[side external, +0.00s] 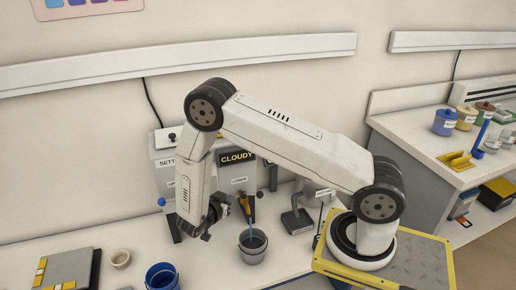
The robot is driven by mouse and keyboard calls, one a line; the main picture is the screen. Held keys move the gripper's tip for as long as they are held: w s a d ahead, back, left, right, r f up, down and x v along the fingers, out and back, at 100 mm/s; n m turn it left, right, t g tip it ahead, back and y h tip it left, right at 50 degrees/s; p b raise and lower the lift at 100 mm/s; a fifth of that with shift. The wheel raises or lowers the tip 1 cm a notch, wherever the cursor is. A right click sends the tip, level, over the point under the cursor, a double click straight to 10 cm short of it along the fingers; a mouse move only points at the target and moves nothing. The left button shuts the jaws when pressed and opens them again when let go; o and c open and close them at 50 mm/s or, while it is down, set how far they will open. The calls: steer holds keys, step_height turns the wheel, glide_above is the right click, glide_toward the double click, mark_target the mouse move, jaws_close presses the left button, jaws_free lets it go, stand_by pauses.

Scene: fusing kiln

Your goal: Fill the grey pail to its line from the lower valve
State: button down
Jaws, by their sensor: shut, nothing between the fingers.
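The grey pail (253,257) stands upright on the white counter, below a valve spout (244,205) on the tank signed "CLOUDY" (237,157). A label that appears to read "LOWER" (239,180) is on the tank above this spout. A thin blue streak (250,232) runs from the spout down into the pail and looks like flowing liquid. The level and the line inside the pail are too small to tell. My gripper (207,234) is shut and empty, left of the spout and pail, apart from both. My arm hides part of the tanks.
A tank with a partly hidden "SETT" sign (166,163) is behind my arm. A dark stand (296,221) is right of the pail.

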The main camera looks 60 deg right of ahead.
mark_target(257, 195)
steer(key=s+a+f+m+g+h, duration=0.1)
steer(key=a+f+g, duration=0.1)
steer(key=a, duration=0.3)
steer(key=shift+s+a+m+g, duration=0.25)
steer(key=shift+m+g, duration=0.15)
steer(key=shift+d+f, duration=0.1)
steer(key=x, duration=1.4)
steer(key=shift+s+d+n+t+h, duration=0.15)
steer(key=shift+d+n+t, duration=0.1)
steer(key=shift+n+t, duration=0.45)
steer(key=shift+d+n+t+h, duration=0.2)
steer(key=shift+n+t, duration=0.3)
steer(key=shift+t, duration=0.4)
steer(key=shift+d, duration=0.5)
steer(key=shift+a, duration=0.15)
